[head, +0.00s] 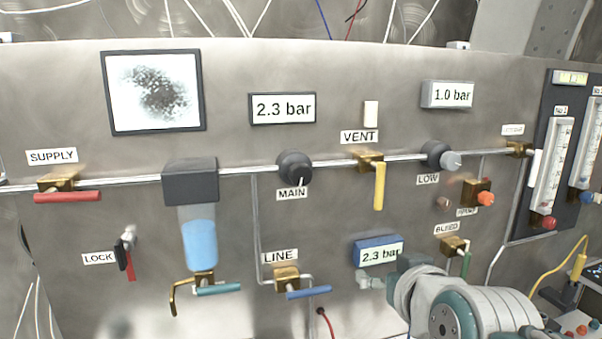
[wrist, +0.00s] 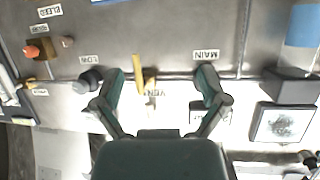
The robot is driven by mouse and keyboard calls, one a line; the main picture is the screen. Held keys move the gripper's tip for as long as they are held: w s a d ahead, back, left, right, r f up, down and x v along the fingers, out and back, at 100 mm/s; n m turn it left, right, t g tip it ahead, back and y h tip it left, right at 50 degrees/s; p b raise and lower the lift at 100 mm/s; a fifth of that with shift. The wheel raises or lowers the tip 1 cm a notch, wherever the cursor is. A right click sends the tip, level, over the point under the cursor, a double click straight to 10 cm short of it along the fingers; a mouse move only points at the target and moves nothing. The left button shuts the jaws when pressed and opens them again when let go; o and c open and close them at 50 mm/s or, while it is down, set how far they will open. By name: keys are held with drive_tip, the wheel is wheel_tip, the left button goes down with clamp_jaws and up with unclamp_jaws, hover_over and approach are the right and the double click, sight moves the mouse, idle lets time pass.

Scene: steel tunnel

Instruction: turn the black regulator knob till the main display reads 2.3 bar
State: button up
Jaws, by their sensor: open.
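The black regulator knob (head: 294,168) sits on the pipe above the MAIN label in the head view, with a pale pointer mark on its face. The main display (head: 283,108) above it reads 2.3 bar. In the wrist view the panel appears upside down. My gripper (wrist: 161,74) is open there, its two fingers spread wide with nothing between them but the panel and the yellow vent handle (wrist: 137,72) behind. The right finger covers the place by the MAIN label, so the knob is hidden in that view. The fingers are not visible in the head view.
The LOW knob (head: 437,154) is to the right, under a 1.0 bar display (head: 448,94). A red supply handle (head: 67,197), a blue line handle (head: 308,293) and a blue gauge (head: 379,251) reading 2.3 bar also stick out. My arm fills the lower right.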

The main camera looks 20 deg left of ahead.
sight(302, 176)
drive_tip(key=w+a+r+n+t+y, duration=0.2)
drive_tip(key=w+a+r+t+y, duration=0.15)
drive_tip(key=a+r, duration=0.7)
drive_tip(key=shift+g, duration=0.25)
drive_tip(key=x, duration=1)
drive_tip(key=shift+a+f, duration=0.35)
drive_tip(key=shift+y, duration=0.25)
drive_tip(key=c, duration=1.1)
